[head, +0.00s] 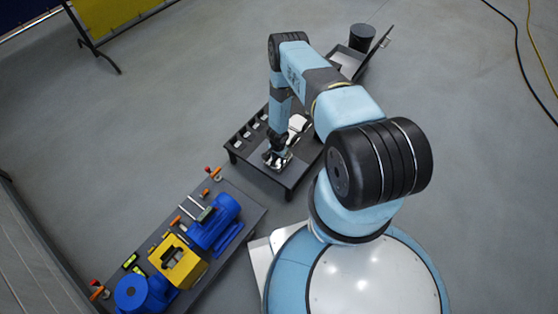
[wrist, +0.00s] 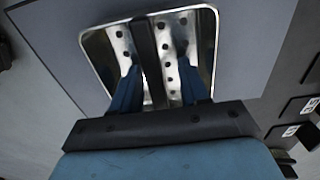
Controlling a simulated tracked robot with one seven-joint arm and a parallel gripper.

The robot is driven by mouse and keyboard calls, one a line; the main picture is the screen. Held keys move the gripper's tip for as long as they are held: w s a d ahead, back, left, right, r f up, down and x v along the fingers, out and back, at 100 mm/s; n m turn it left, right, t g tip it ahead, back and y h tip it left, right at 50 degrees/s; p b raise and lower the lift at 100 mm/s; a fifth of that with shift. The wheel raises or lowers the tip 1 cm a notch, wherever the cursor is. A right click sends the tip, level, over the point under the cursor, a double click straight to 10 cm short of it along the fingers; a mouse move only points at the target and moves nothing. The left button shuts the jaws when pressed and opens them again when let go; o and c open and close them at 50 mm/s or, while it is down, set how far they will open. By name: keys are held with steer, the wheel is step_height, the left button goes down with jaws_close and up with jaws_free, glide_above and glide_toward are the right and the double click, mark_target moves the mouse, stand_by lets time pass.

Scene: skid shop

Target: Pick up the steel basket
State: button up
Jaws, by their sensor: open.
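The steel basket (wrist: 176,68) is a shiny, square, open pan with holes in its floor, seen from above in the wrist view. A dark bar (wrist: 146,55), seemingly its handle, crosses over its middle. My gripper (wrist: 158,62) is open, with one blue finger on each side of this bar and both reaching over the basket. I cannot tell whether either finger touches the bar. In the head view the basket (head: 272,163) shows as a small bright patch on the dark table (head: 292,178), under my gripper (head: 277,155) and partly hidden by it.
Small dark compartments (head: 247,131) line the table's left side. A skid with a blue motor (head: 215,224) and a yellow guard (head: 178,262) stands close by at the lower left. A black bin (head: 362,37) stands at the back. Cables (head: 541,62) lie at the right; floor between is free.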

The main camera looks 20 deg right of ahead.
steer(key=shift+c, duration=0.3)
jaws_close()
